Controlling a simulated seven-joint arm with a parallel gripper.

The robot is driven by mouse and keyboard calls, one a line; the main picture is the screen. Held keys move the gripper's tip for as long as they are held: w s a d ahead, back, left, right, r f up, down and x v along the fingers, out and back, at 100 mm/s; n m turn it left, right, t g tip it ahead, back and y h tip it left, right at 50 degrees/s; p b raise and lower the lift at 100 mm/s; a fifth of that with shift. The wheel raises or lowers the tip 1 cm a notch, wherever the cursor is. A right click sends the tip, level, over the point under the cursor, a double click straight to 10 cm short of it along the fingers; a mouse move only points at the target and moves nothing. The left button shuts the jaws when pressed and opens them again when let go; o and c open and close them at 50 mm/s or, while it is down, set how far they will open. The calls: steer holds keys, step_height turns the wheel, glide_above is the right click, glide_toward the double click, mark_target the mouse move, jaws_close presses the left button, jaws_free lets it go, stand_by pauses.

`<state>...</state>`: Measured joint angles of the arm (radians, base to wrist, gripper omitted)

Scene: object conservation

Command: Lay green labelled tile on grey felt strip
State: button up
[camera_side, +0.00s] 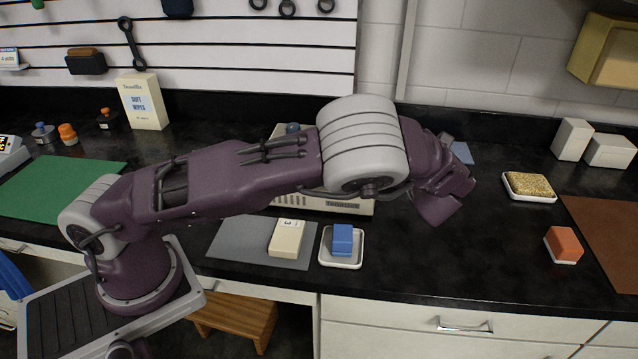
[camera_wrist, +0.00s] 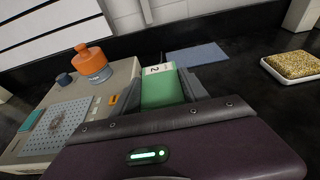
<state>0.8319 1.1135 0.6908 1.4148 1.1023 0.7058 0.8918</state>
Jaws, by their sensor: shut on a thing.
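The green tile (camera_wrist: 162,90), with a white end label reading 2, is between the fingers of my gripper (camera_wrist: 161,93) in the wrist view. My gripper is shut on it. In the side view my own wrist hides the tile and fingers. A grey felt mat (camera_side: 232,240) lies at the front of the bench in the side view, with a cream tile (camera_side: 286,240) marked 3 on its right part. A small blue-grey felt piece (camera_side: 462,152) lies behind my wrist; it also shows beyond the tile in the wrist view (camera_wrist: 196,55).
A beige instrument (camera_wrist: 60,120) with an orange-capped bottle (camera_wrist: 92,62) stands left of the tile. A white dish (camera_side: 341,263) holds a blue block (camera_side: 342,239). A sponge tray (camera_side: 529,187), an orange block (camera_side: 564,245) and a brown mat (camera_side: 605,235) are at right.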

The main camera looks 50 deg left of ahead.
mark_target(405, 204)
step_height(405, 204, down, 10)
steer(key=shift+f, duration=0.1)
stand_by(0.4)
steer(key=o, duration=1.6)
steer(key=shift+f, duration=0.1)
steer(key=v, duration=1.2)
steer(key=shift+r, duration=0.25)
